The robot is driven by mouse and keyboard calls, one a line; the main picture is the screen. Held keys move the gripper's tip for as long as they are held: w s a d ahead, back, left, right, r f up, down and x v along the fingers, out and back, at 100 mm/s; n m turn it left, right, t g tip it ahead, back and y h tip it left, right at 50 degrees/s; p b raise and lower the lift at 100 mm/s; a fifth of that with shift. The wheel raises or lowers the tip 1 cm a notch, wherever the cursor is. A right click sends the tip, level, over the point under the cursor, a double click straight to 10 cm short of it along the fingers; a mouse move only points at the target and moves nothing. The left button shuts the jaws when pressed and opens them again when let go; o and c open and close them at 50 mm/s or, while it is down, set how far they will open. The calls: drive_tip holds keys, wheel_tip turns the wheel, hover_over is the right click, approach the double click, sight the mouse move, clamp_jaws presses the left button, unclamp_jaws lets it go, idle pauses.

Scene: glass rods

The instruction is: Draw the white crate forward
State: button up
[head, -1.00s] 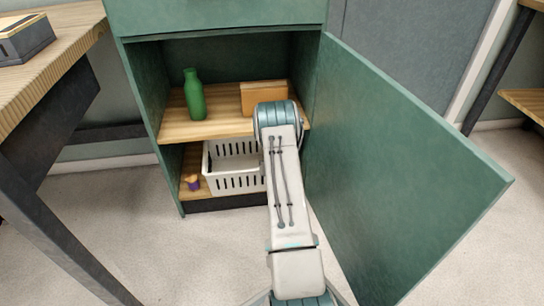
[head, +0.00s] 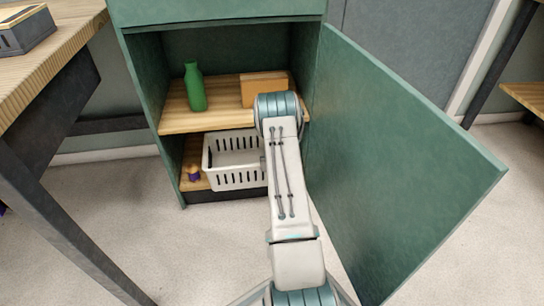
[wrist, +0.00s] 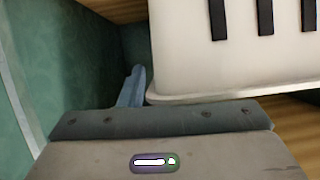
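The white slotted crate (head: 236,180) stands on the lower shelf of the open green cabinet, its front near the shelf's front edge. My arm covers its right end in the head view. In the wrist view its white slotted wall and rim (wrist: 225,93) fill the upper right, close beyond my gripper's grey body. One bluish finger of my gripper (wrist: 133,86) shows just left of the crate's rim. The other finger is hidden, so I cannot tell how far the fingers are apart or whether they grip the rim.
The cabinet door (head: 400,165) stands wide open on the right, close beside my arm. A green bottle (head: 194,88) and an orange box (head: 262,88) stand on the upper shelf (head: 190,120). A small purple and yellow object (head: 193,173) sits left of the crate. A wooden table (head: 50,65) is at left.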

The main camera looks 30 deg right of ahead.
drive_tip(key=p+v, duration=0.5)
drive_tip(key=v, duration=0.8)
drive_tip(key=shift+s+r, duration=0.25)
drive_tip(key=shift+s, duration=0.05)
drive_tip(key=shift+a, duration=0.1)
